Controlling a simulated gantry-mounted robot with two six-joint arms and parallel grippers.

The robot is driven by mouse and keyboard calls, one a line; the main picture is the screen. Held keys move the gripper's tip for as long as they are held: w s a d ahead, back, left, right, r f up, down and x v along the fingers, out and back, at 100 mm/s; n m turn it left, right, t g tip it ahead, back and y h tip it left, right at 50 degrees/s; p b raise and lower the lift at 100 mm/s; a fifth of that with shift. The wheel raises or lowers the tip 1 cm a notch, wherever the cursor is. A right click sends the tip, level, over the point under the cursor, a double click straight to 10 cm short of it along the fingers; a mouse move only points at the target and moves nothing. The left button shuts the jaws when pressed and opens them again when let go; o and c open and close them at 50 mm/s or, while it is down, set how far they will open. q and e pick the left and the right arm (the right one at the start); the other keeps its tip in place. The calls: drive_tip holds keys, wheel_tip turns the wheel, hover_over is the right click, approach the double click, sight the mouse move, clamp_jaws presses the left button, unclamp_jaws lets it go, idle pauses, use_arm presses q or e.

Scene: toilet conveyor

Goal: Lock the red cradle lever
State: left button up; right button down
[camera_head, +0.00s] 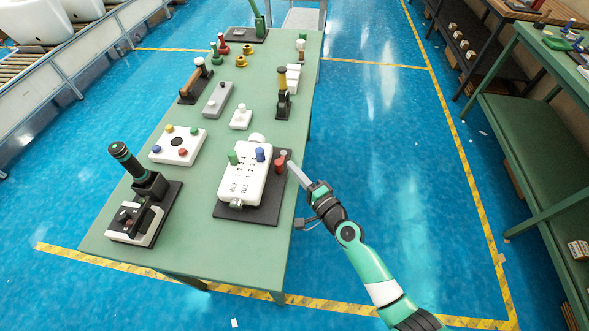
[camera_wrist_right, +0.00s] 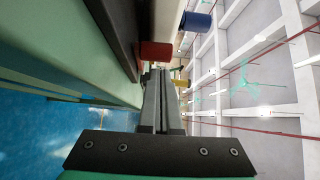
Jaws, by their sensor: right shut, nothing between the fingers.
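The red cradle lever (camera_head: 281,160) stands at the right side of a white cradle unit (camera_head: 240,186) on a dark base plate (camera_head: 231,212). The white unit also carries a green peg (camera_head: 233,157) and a blue peg (camera_head: 260,154). My right gripper (camera_head: 291,165) is shut and empty, its fingertips right beside the red lever. In the right wrist view the shut fingers (camera_wrist_right: 162,75) point at the red lever (camera_wrist_right: 155,50), with the blue peg (camera_wrist_right: 197,21) beyond. I cannot tell whether the fingertips touch the lever. My left gripper is not in view.
The green table (camera_head: 205,249) holds a black-handled lever device (camera_head: 124,158) at front left, a white button box (camera_head: 178,146) and several other fixtures further back. Blue floor lies open right of the table. A green shelf bench (camera_head: 520,130) stands at far right.

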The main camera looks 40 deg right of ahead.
drive_tip(key=s+a+p, duration=0.1)
drive_tip(key=s, duration=0.1)
drive_tip(key=s+a+p, duration=0.2)
drive_tip(key=s, duration=0.1)
drive_tip(key=s+a+p, duration=0.1)
drive_tip(key=s+a, duration=0.1)
drive_tip(key=shift+s+a, duration=0.15)
drive_tip(key=shift+s, duration=0.25)
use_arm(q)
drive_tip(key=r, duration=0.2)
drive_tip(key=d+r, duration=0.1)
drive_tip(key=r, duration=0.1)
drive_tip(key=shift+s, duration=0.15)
use_arm(e)
drive_tip(key=shift+f, duration=0.1)
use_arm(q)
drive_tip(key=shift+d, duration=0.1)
